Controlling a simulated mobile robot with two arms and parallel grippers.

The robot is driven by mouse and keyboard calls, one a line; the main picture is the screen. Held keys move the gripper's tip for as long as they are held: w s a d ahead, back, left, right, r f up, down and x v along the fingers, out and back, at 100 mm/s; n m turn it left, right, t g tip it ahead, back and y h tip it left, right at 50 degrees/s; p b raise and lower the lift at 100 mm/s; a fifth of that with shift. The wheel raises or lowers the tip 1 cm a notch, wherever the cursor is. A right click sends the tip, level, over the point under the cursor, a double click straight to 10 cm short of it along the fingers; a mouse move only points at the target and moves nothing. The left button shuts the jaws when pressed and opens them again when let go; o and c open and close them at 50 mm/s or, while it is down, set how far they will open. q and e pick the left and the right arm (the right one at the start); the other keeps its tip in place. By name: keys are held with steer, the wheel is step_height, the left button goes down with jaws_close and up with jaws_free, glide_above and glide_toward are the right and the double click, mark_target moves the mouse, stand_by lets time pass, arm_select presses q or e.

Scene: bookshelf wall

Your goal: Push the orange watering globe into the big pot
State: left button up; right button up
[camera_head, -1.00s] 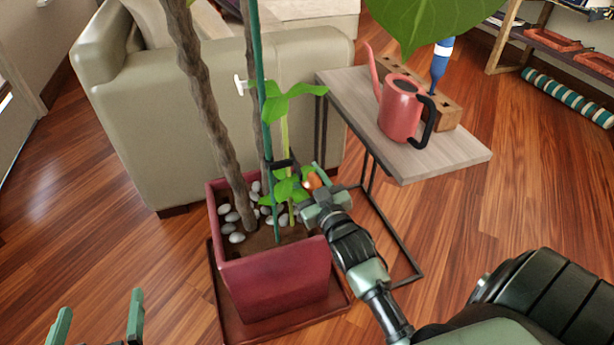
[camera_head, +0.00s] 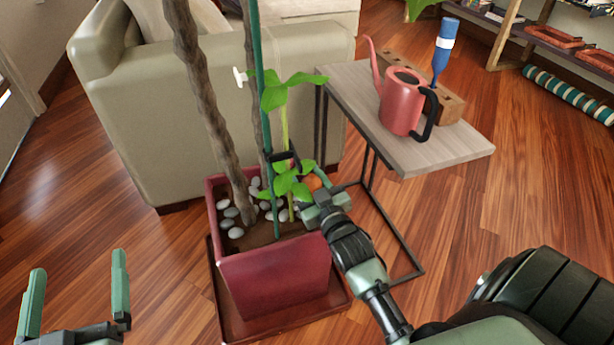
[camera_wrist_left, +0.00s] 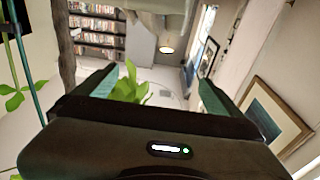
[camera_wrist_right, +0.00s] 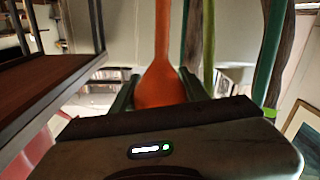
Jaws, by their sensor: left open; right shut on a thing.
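The big pot (camera_head: 272,272) is a dark red square planter with soil, pale pebbles, thick trunks, a green stake and a small leafy plant. My right gripper (camera_head: 312,190) is over the pot's right rim, beside the small plant. It is shut on the orange watering globe (camera_wrist_right: 160,85), whose neck rises between the fingers in the right wrist view. In the head view only a bit of the globe (camera_head: 313,182) shows behind the gripper; its lower end is hidden. My left gripper (camera_head: 78,292) is open and empty, low at the left, apart from the pot.
A beige armchair (camera_head: 150,130) stands behind the pot. Floor is clear at the left.

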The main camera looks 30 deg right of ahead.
stand_by(0.7)
steer(key=shift+p, duration=0.35)
arm_select(q)
steer(key=f, duration=0.1)
steer(key=f+g, duration=0.1)
steer(key=f, duration=0.1)
steer(key=shift+s+a+f+g+y, duration=0.1)
steer(key=shift+a+f+g+y, duration=0.15)
steer(key=shift+g+y, duration=0.15)
steer(key=shift+r, duration=0.15)
stand_by(0.4)
steer(key=shift+s+a+f+g+p, duration=0.2)
steer(key=shift+f+g, duration=0.2)
steer(key=shift+f, duration=0.35)
steer(key=shift+s+a+f+g+p, duration=0.15)
steer(key=shift+f+g, duration=0.25)
steer(key=shift+f, duration=0.35)
steer(key=shift+f, duration=0.15)
